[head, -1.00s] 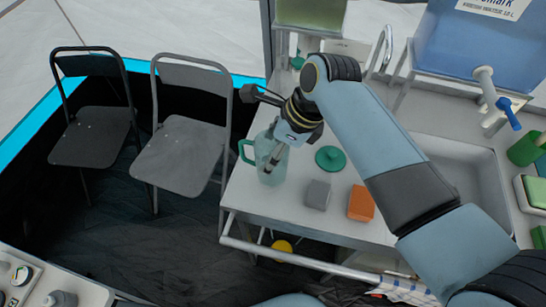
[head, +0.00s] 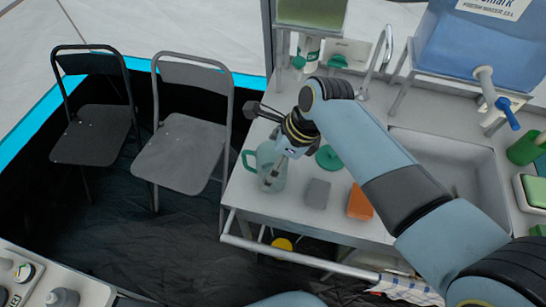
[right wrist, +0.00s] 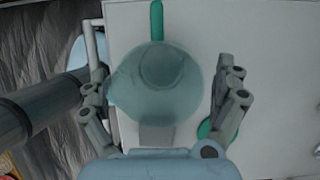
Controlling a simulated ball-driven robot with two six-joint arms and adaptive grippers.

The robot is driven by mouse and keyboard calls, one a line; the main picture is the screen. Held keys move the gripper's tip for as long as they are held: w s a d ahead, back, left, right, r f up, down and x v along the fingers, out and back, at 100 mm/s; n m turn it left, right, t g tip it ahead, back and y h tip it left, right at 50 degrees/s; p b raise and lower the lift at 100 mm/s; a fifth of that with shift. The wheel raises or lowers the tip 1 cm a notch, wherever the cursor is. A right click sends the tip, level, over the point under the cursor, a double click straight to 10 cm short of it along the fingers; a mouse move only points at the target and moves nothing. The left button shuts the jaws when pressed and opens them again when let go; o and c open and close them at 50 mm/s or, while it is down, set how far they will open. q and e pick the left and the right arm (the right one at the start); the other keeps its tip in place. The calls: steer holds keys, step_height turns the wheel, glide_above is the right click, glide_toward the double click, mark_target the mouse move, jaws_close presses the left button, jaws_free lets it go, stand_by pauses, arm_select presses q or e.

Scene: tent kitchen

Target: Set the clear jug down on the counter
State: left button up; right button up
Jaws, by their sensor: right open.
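The clear jug (head: 267,158), tinted bluish-green with a green handle (head: 248,160), appears to stand upright on the white counter (head: 240,199) near its left end. My right gripper (head: 274,172) reaches down over the jug and partly hides it. In the right wrist view the jug (right wrist: 150,100) lies between the spread fingers of my right gripper (right wrist: 165,80), with a visible gap on the right side. The handle (right wrist: 157,22) points to the top of that picture. My left gripper is not in view.
A green round lid (head: 328,158), a grey block (head: 317,193) and an orange block (head: 361,202) lie right of the jug. The sink (head: 455,180) is farther right. The counter's left edge is close to the jug, with a grey chair (head: 182,153) beyond.

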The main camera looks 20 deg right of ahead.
steer(key=v, duration=1.2)
steer(key=shift+r+b, duration=0.15)
steer(key=shift+b, duration=0.25)
steer(key=shift+s, duration=0.1)
